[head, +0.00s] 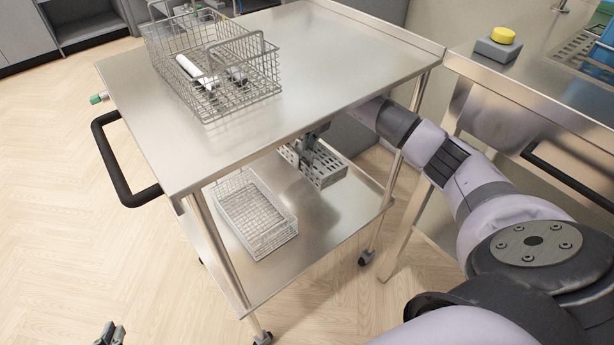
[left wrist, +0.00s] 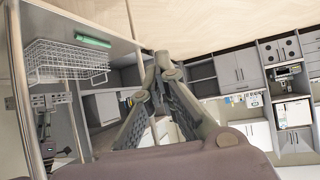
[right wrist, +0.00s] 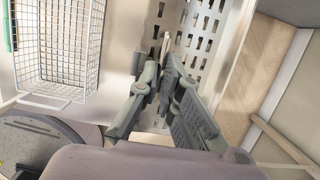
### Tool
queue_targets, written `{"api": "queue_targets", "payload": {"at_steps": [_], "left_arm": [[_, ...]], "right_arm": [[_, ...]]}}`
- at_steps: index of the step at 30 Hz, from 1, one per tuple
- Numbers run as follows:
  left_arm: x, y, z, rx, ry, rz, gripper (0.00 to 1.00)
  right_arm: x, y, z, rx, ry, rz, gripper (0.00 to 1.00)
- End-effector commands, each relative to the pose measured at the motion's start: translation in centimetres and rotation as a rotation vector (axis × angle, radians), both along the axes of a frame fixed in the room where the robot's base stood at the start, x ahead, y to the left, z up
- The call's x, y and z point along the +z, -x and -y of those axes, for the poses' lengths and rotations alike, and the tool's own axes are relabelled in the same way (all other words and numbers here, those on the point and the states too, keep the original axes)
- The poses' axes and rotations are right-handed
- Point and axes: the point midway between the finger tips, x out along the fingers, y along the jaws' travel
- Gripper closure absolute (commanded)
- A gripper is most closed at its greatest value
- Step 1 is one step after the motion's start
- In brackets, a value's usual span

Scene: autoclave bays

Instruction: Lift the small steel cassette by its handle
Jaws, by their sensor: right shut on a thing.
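The small steel cassette (head: 326,177) is a grey box with slotted walls on or just above the right part of the cart's lower shelf. In the right wrist view its slotted surface (right wrist: 202,28) fills the upper middle. My right gripper (head: 308,153) reaches under the cart's top and is shut on the cassette's handle (right wrist: 164,46), a thin upright piece partly hidden by the fingers. I cannot tell whether the cassette is clear of the shelf. My left gripper (head: 110,334) is away from it at the lower left, fingertips together and empty in the left wrist view (left wrist: 158,62).
A white wire basket (head: 292,222) stands on the lower shelf (head: 325,240), left of the cassette. The cart's top (head: 310,50) overhangs both and carries another wire basket (head: 240,103) with items inside. A cart leg (head: 398,170) and a steel bench (head: 480,85) are close to my right arm.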

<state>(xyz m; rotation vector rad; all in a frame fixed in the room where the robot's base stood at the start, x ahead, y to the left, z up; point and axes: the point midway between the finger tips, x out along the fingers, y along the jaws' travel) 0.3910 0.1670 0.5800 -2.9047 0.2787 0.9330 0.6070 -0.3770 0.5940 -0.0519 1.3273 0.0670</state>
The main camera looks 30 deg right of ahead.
Motion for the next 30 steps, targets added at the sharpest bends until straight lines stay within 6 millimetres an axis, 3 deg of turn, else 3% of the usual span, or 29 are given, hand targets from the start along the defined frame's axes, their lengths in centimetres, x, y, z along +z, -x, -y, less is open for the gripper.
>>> {"api": "queue_targets", "payload": {"at_steps": [30], "left_arm": [[-2.2,2.9,-0.9,0.01,-0.036,-0.172,1.0]], "right_arm": [[1.8,-0.3,0.1,-0.003,-0.003,0.015,1.0]]}}
